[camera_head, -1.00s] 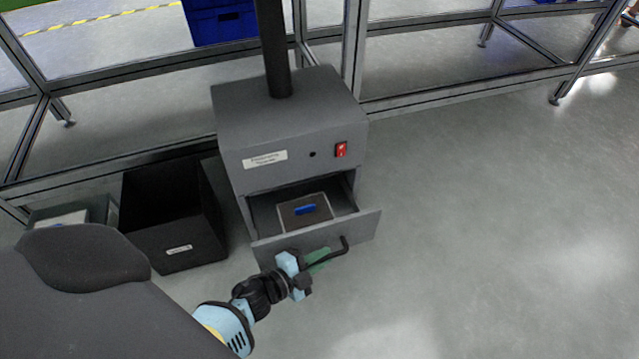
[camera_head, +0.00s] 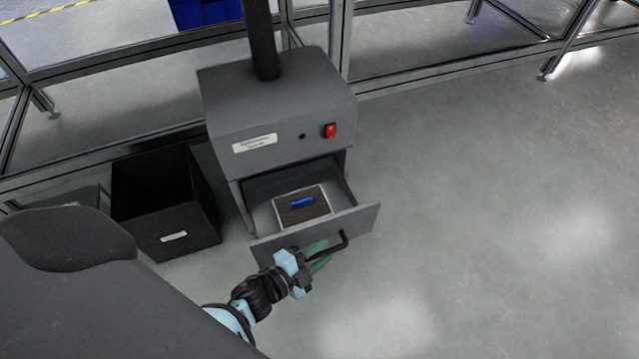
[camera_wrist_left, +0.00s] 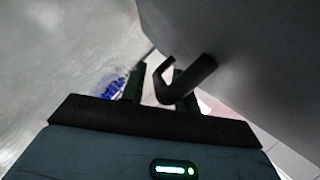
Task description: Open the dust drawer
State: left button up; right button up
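The dust drawer (camera_head: 350,220) is a grey drawer low in the grey cabinet (camera_head: 280,105). It stands well out from the cabinet. A black bent handle (camera_head: 343,241) sticks out from its front. My left gripper (camera_head: 318,254) is at this handle, with its green fingers beside it. In the left wrist view the handle (camera_wrist_left: 190,83) lies between the fingers (camera_wrist_left: 159,82). I cannot tell whether they press on it. Inside the drawer is a light-rimmed tray (camera_head: 325,208) with dark content and a blue piece (camera_head: 302,202). My right gripper is not in view.
A black open bin (camera_head: 205,240) stands left of the cabinet. The cabinet front has a red switch (camera_head: 330,131) and a label. A metal frame (camera_head: 420,85) runs behind. The floor (camera_head: 500,220) to the right is clear.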

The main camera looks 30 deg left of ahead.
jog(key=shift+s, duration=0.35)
